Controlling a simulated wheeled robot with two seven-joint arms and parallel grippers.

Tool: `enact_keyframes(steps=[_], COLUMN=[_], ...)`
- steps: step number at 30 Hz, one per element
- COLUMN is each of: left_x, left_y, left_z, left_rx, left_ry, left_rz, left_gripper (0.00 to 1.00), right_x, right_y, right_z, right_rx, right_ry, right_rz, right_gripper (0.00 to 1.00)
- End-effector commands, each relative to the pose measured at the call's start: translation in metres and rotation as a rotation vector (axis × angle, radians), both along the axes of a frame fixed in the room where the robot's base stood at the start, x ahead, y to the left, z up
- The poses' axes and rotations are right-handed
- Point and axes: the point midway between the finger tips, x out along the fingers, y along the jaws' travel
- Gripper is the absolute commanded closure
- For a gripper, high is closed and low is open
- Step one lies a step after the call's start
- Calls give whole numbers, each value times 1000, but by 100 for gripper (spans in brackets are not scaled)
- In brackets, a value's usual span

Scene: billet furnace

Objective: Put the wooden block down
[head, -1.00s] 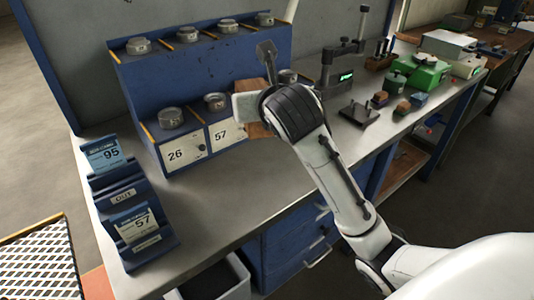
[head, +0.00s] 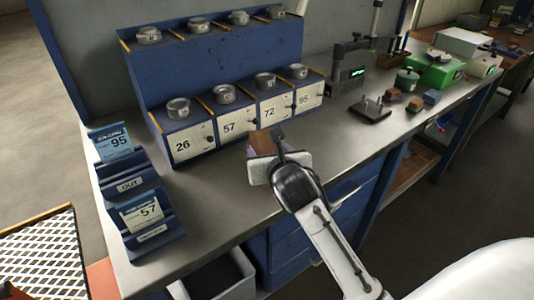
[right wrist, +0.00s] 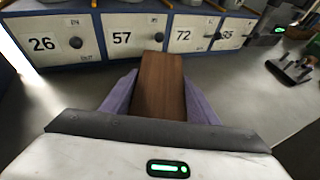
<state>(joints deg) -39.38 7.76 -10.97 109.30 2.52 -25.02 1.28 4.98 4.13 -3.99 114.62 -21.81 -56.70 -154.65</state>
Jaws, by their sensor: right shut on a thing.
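The wooden block (right wrist: 160,85) is brown and lies between the two purple-grey fingers of my right gripper (right wrist: 160,100) in the right wrist view. In the head view the block (head: 259,171) shows in part past the white gripper body, in front of the drawers marked 57 and 72. My right gripper (head: 262,152) is shut on it, over the grey bench top (head: 215,190). I cannot tell whether the block touches the bench. My left gripper is not in view.
The blue rack (head: 215,60) with numbered drawers and round metal pots stands behind. A blue card holder (head: 138,195) stands at the left. A stand and small blocks (head: 393,95) are at the right. Bare bench lies around the block.

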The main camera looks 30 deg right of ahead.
Motion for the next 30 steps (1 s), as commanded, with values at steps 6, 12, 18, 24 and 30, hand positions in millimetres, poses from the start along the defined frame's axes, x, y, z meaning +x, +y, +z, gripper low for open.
enact_keyframes(steps=[6,12,18,24,30], left_x=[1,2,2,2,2], left_y=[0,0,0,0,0], left_z=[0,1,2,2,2], left_rx=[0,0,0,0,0], left_ry=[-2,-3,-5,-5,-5], left_rz=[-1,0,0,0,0], left_gripper=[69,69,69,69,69], right_x=[0,0,0,0,-8], right_y=[0,0,0,0,3], right_z=[-4,-6,-9,-9,-2], right_rx=[-1,-2,-1,0,-2], right_ry=[-6,-5,-1,-1,0], right_rz=[1,1,0,0,2], right_gripper=[79,79,27,27,27])
